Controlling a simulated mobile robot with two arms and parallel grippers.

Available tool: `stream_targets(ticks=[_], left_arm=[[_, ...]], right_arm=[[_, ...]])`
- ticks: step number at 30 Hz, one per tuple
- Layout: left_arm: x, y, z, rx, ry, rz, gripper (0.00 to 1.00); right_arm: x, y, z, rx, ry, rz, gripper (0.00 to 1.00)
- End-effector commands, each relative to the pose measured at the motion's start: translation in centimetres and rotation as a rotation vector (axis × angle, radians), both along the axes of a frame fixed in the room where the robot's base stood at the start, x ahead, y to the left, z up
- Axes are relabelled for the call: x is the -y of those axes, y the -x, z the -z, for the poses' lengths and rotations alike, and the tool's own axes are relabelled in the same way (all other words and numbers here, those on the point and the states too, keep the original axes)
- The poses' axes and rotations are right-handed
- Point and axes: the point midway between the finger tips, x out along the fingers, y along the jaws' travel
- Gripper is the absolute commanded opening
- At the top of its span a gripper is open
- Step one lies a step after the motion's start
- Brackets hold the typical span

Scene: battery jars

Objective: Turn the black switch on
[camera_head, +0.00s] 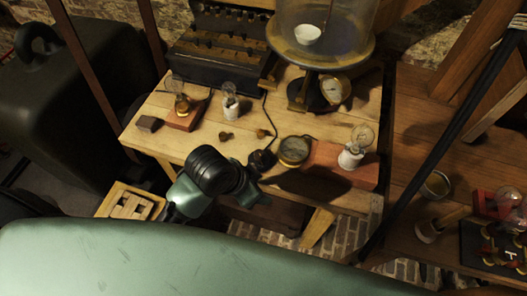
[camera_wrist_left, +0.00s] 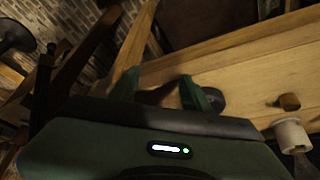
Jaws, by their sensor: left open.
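The black switch (camera_head: 262,160) looks like a small dark round piece near the front edge of the wooden table, with a thin cord running back from it. In the left wrist view a dark round piece (camera_wrist_left: 217,99), probably the same switch, shows just right of and partly behind one finger. My left gripper (camera_head: 250,181) is at the table's front edge, close to the switch. Its two green fingers are spread apart and empty in the left wrist view (camera_wrist_left: 160,92). I cannot tell if a finger touches the switch, or its lever position. My right gripper is not in view.
A round brass gauge (camera_head: 294,150) sits right of the switch, beside a bulb on a reddish block (camera_head: 325,157). Small brass knobs (camera_head: 225,136) lie behind on the table (camera_head: 200,150). A glass dome apparatus (camera_head: 320,45) and a dark battery box (camera_head: 220,60) stand at the back.

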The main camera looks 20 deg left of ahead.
Motion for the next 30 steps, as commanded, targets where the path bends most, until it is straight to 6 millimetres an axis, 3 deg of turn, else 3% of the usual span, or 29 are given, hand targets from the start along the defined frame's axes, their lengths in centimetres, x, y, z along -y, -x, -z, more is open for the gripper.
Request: stream_targets(ticks=[7, 12, 16, 21, 26, 30], left_arm=[[3.7, -3.1, -2.5, 0.050, -0.028, 0.318, 0.48], [4.7, -5.3, -4.6, 0.061, -0.130, 0.644, 0.48], [3.2, -7.0, -6.3, 0.028, -0.247, 0.873, 0.48], [-0.3, -8.9, -8.6, -0.048, -0.372, 1.059, 0.48], [-2.5, -9.8, -10.1, -0.100, -0.426, 1.133, 0.48], [-3.1, -9.9, -10.0, -0.118, -0.435, 1.151, 0.48]], right_arm=[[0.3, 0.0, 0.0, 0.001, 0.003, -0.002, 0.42], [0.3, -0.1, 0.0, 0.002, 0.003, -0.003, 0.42], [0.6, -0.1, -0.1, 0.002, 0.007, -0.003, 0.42], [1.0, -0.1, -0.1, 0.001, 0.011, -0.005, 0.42], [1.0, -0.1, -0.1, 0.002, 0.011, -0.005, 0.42], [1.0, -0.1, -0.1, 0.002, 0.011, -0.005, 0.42]])
